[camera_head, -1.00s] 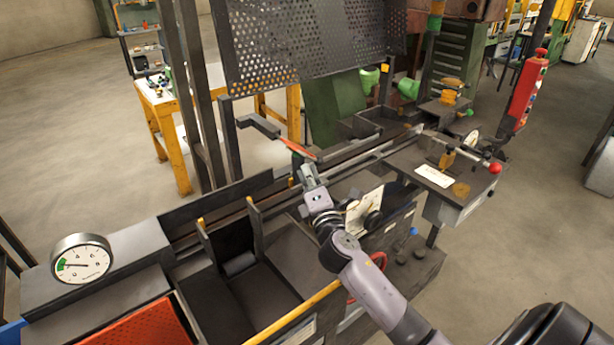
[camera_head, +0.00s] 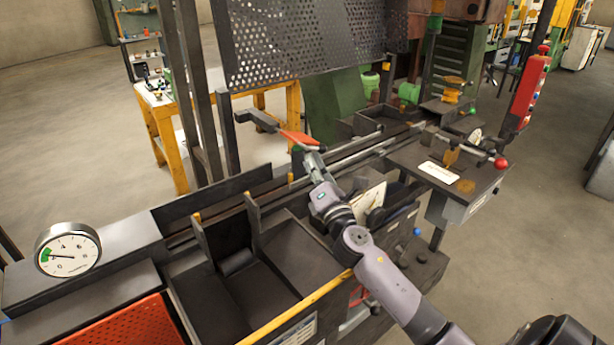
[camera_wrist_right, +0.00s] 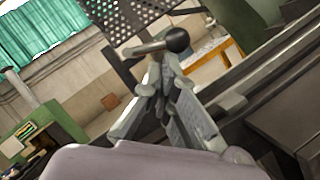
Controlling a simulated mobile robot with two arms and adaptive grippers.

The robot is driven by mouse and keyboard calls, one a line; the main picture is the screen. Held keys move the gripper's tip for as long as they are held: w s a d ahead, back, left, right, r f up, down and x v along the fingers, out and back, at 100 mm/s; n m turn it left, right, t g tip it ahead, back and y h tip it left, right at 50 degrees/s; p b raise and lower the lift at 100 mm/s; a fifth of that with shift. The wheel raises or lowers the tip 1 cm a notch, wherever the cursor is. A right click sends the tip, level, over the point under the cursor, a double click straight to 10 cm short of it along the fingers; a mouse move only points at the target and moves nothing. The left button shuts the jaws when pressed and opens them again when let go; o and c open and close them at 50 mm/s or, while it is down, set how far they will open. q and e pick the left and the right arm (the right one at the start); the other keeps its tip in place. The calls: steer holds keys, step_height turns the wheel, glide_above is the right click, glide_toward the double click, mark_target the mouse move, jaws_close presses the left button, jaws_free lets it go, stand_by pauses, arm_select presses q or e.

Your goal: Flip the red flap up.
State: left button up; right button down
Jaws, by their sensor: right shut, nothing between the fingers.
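The red flap (camera_head: 299,138) is in the middle of the head view, at the end of a dark arm (camera_head: 258,121) beside the rails. Its red face shows, and it sticks out to the right, roughly level. My right gripper (camera_head: 304,152) is just below the flap, close to its underside; I cannot tell whether they touch. In the right wrist view the gripper's fingers (camera_wrist_right: 165,65) are together and empty. A dark ball knob (camera_wrist_right: 177,40) on a grey bar shows just past the fingertips. The left gripper is out of view.
A perforated dark screen (camera_head: 305,40) stands behind the flap. The long rails (camera_head: 350,157) run beside my right gripper. A dial gauge (camera_head: 68,250) stands at left, and a red-knobbed lever (camera_head: 500,162) at right.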

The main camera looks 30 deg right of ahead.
steer(key=n+y+b, duration=0.1)
steer(key=n, duration=0.1)
steer(key=d+n+t+y+b, duration=0.1)
steer(key=n+b, duration=0.1)
steer(key=n, duration=0.1)
steer(key=d+n+y+b, duration=0.1)
steer(key=n, duration=0.1)
steer(key=shift+r+n+t+b, duration=0.3)
steer(key=shift+r+t, duration=0.1)
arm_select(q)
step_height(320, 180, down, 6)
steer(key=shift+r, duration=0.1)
arm_select(e)
steer(key=shift+r+y, duration=0.2)
steer(key=shift+y, duration=0.1)
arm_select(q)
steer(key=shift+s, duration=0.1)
arm_select(e)
steer(key=shift+d+r, duration=0.1)
steer(key=shift+d, duration=0.05)
